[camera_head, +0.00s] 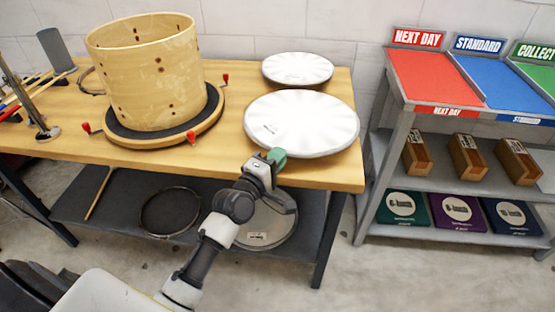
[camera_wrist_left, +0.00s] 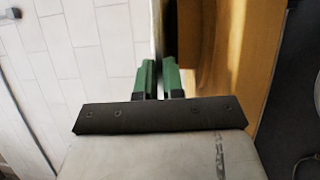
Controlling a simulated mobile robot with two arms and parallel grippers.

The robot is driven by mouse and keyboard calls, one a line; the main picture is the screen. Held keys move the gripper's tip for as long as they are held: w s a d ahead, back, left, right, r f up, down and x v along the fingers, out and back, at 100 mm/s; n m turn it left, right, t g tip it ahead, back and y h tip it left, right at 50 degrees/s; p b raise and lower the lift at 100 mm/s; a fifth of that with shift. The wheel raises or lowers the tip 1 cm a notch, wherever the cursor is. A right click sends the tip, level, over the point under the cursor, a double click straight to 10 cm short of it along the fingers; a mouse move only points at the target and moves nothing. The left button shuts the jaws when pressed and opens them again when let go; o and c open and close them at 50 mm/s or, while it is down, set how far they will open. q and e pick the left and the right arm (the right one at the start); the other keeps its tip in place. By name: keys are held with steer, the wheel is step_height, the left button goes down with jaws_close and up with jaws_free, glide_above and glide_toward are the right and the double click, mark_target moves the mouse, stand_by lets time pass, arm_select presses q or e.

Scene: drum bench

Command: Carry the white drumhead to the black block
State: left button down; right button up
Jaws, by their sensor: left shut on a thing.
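A large white drumhead (camera_head: 302,122) is over the right end of the wooden bench (camera_head: 225,168); whether it touches the bench top I cannot tell. A smaller white drumhead (camera_head: 297,68) lies behind it. My left gripper (camera_head: 277,157) is at the large drumhead's near-left edge, shut on its rim. In the left wrist view, the gripper's green fingers (camera_wrist_left: 158,76) are close together, with the rim seen edge-on between them. My right gripper is not in view.
A wooden drum shell (camera_head: 147,75) stands on a round black-topped base (camera_head: 200,120) with red handles, left of the drumheads. Hoops and another drumhead (camera_head: 262,228) lie on the lower shelf. A rack (camera_head: 395,105) with coloured trays and wooden blocks stands right, across a floor gap.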

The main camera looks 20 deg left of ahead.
arm_select(q)
steer(key=shift+f, duration=0.1)
steer(key=c, duration=1.4)
jaws_free()
steer(key=shift+o, duration=0.8)
steer(key=r+v, duration=0.1)
steer(key=v, duration=1.1)
steer(key=shift+f+b, duration=0.35)
steer(key=shift+f, duration=0.05)
